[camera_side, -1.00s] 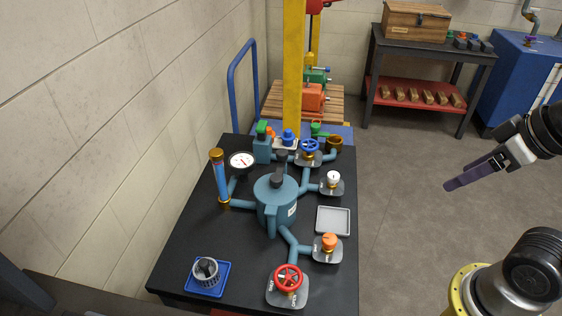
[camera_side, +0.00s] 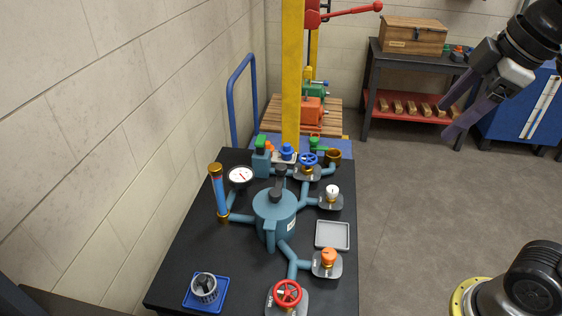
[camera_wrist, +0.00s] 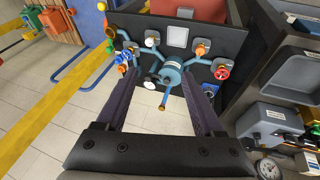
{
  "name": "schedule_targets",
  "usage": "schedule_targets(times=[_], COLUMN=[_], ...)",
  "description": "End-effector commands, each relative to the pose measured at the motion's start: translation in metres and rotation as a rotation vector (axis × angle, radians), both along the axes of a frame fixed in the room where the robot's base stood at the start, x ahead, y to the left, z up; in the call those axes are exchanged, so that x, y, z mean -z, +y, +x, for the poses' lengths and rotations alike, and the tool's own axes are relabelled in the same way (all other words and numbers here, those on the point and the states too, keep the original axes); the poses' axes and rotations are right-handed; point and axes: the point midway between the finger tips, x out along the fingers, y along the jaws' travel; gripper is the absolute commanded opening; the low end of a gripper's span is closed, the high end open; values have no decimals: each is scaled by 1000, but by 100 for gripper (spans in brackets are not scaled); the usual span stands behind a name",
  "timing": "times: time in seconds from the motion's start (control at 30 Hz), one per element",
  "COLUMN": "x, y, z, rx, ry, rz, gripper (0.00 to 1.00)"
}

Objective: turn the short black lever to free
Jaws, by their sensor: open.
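A short dark lever-like part (camera_side: 277,182) stands on top of the teal tank (camera_side: 274,208) on the black bench; I cannot tell for sure that it is the short black lever, nor read its setting. Another dark part (camera_side: 205,281) shows in a grey cup on a blue tray. My gripper (camera_side: 449,117) is open and empty, raised in the air to the right of the bench, apart from everything. In the wrist view its two dark purple fingers (camera_wrist: 157,75) stand wide apart, with the tank (camera_wrist: 170,76) visible beyond and between them.
Red (camera_side: 287,293), orange (camera_side: 328,258), white (camera_side: 332,191) and blue (camera_side: 309,160) valve handles surround the tank. A gauge (camera_side: 241,175) and blue tube (camera_side: 219,192) stand at left. A yellow post (camera_side: 292,75) rises behind.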

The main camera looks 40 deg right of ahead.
Motion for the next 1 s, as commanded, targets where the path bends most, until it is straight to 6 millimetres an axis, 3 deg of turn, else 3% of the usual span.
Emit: schedule_targets(times=[0.03,0.2,0.33,0.47,0.67,0.8,1.0], x=[-12,-39,-43,-36,2,43,97], y=[3,15,26,41,68,87,105], z=[21,82,131,179,247,285,306], rx=[-70,-298,-450,-581,-733,-776,-805], ry=[19,78,124,171,247,298,375], rz=[-28,-110,-155,-186,-208,-204,-192], gripper=[69,69,69,69,69,69,69])
